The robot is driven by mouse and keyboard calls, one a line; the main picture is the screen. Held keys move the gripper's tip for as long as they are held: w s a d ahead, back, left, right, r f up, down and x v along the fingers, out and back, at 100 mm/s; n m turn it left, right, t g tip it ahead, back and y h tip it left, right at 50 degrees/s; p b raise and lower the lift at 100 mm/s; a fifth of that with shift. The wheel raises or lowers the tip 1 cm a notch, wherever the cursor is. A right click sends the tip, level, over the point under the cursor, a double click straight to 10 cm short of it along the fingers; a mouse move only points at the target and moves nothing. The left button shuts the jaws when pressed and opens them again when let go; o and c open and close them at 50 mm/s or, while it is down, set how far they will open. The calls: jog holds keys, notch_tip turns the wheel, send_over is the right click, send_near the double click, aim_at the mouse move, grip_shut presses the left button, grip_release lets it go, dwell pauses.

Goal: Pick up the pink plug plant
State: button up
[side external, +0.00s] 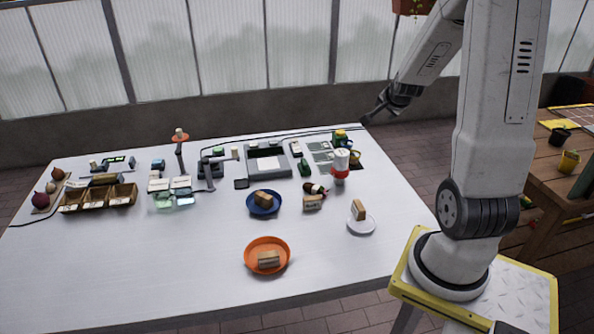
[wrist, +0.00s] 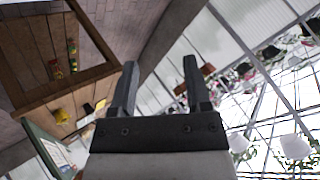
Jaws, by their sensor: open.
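My gripper (side external: 376,108) is raised past the back right part of the white table (side external: 180,265), well above and away from the things on it. In the wrist view, its two fingers (wrist: 160,80) are spread with nothing between them. I cannot pick out a pink plug plant with certainty. A small dark, white and reddish item (side external: 315,188) lies near the middle right of the table, too small to identify. In the wrist view, pinkish blooms (wrist: 246,70) hang far off at the upper right.
An orange dish (side external: 249,262), a blue dish (side external: 251,208) and a white saucer (side external: 355,229) each bear a wooden block. A red and white cup (side external: 340,168), a grey tray (side external: 284,164) and a sectioned wooden box (side external: 125,196) stand around. The table's front left is clear.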

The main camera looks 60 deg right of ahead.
jog(key=a+f+m+y, duration=0.3)
jog(key=a+m, duration=0.1)
jog(key=m, duration=0.1)
notch_tip(320, 180, up, 8)
jog(key=m+t+y, duration=0.4)
jog(key=m+t, duration=0.4)
jog(key=m, duration=0.3)
send_over(314, 190)
jog(key=s+d, duration=0.1)
jog(key=s, duration=0.2)
jog(key=shift+w+d+f, duration=0.1)
jog(key=shift+f, duration=5.65)
jog(key=shift+w+d+f, duration=0.1)
jog(key=shift+f, duration=5.65)
jog(key=shift+f, duration=1.9)
jog(key=shift+f, duration=0.15)
